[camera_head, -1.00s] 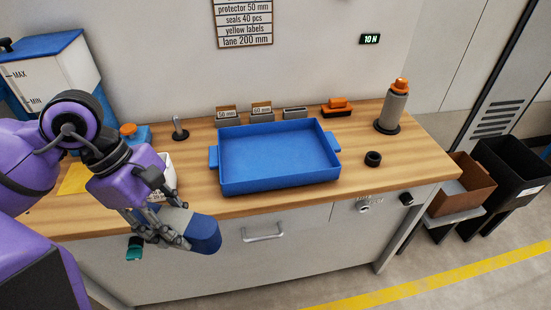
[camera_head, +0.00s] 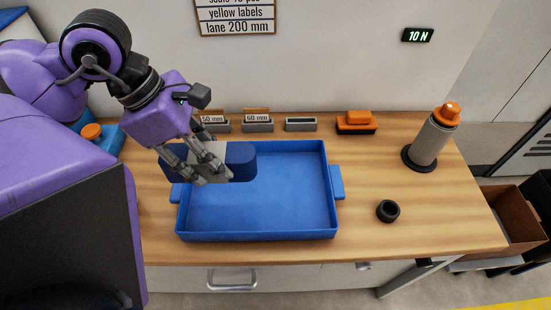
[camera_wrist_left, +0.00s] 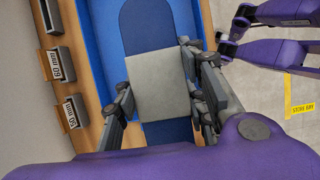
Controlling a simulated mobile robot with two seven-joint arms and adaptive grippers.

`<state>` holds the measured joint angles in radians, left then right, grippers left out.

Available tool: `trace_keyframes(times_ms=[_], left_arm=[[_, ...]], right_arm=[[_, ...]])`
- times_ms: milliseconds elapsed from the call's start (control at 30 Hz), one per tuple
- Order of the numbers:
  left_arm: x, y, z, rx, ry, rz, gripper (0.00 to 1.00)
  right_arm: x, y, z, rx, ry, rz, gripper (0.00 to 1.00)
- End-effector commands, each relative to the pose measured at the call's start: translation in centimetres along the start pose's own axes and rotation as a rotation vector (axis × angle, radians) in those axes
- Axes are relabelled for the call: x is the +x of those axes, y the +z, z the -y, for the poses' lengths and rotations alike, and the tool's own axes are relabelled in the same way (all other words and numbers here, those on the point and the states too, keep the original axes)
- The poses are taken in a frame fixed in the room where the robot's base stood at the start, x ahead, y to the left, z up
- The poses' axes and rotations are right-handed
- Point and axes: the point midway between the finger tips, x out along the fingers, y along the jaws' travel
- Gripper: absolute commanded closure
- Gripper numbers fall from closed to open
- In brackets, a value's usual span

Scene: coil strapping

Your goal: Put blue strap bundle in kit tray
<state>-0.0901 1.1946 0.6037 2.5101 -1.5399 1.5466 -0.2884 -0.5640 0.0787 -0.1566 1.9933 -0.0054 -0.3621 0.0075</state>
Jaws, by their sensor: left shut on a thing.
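The blue strap bundle (camera_head: 241,161) is dark blue with rounded ends and a pale grey band around its middle. My left gripper (camera_head: 208,172) is shut on it across the grey band. It holds the bundle over the left back part of the blue kit tray (camera_head: 258,236), which is empty. In the left wrist view, the bundle (camera_wrist_left: 150,28) lies between the two fingers of the left gripper (camera_wrist_left: 158,88), with the tray (camera_wrist_left: 100,22) behind it. Its gap to the tray floor is hard to tell. My right gripper is not in view.
Label holders (camera_head: 257,124) and an orange-and-black item (camera_head: 356,123) stand behind the tray. A grey cylinder with an orange top (camera_head: 433,138) and a black ring (camera_head: 388,211) stand to its right. The wooden bench top (camera_head: 440,215) is clear around the ring.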

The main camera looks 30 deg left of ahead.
Motion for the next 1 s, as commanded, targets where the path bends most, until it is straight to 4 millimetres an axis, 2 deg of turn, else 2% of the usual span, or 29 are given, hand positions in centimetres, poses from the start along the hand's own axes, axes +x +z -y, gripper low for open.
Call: trace_keyframes(times_ms=[167, 400, 533, 667, 900, 1000], left_arm=[[0.8, 0.7, -0.2, 0.003, -0.003, 0.000, 1.00], [4.2, 3.5, -1.1, 0.005, -0.003, -0.002, 1.00], [5.6, 5.2, -1.5, 0.005, 0.000, 0.001, 1.00], [6.9, 6.7, -2.0, 0.005, 0.002, 0.004, 1.00], [11.9, 8.2, -2.5, 0.001, -0.004, 0.005, 1.00], [13.1, 8.5, -2.8, 0.000, -0.001, 0.004, 1.00]], right_arm=[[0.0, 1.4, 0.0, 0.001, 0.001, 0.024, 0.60], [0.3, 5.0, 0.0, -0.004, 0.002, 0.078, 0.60], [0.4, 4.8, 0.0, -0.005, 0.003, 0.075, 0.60], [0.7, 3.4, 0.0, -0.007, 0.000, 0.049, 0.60], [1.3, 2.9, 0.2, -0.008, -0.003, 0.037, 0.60], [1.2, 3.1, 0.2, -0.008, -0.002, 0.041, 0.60]])
